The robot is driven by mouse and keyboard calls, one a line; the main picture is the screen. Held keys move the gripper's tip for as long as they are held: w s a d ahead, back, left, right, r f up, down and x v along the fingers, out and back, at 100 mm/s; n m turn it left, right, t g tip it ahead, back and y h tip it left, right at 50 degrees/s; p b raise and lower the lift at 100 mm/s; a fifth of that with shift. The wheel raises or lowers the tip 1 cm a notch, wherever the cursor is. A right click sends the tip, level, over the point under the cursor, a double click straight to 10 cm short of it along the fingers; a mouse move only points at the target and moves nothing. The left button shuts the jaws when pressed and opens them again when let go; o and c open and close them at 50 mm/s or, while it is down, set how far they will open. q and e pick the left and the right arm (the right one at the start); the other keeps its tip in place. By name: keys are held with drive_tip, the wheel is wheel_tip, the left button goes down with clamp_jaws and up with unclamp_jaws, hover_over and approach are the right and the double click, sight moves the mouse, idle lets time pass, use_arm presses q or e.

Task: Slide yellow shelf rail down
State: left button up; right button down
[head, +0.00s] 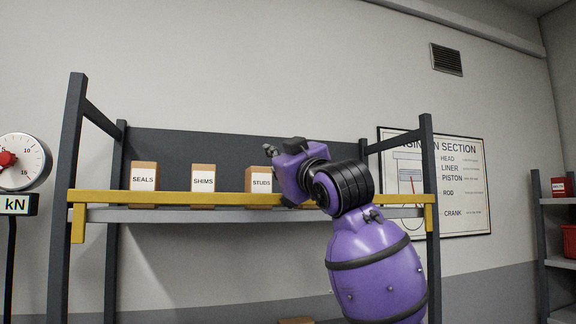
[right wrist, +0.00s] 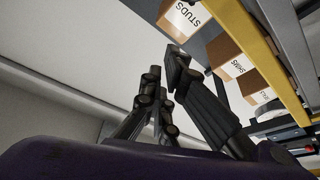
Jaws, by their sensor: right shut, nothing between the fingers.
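The yellow shelf rail (head: 170,197) runs level across the front of the dark shelf rack, just above the grey shelf board's front edge. It has a short downturned end at each side. My right arm hides part of it right of the middle. It also shows in the right wrist view as a slanted yellow bar (right wrist: 257,38) at upper right. My right gripper (head: 269,149) is above the rail near the STUDS box, shut and empty. Its dark fingers (right wrist: 167,72) show in the right wrist view, apart from the rail. My left gripper is in neither view.
Boxes marked SEALS (head: 144,178), SHIMS (head: 203,179) and STUDS (head: 260,181) stand on the shelf board (head: 150,215) behind the rail. Dark uprights (head: 72,130) flank the shelf. A kN gauge (head: 20,160) stands at left. A poster (head: 470,190) hangs on the wall at right.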

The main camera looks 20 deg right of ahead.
drive_tip(key=d+f, duration=0.2)
drive_tip(key=f, duration=0.1)
drive_tip(key=shift+s+f, duration=0.15)
drive_tip(key=shift+f, duration=0.1)
wheel_tip(320, 180, down, 7)
idle(0.5)
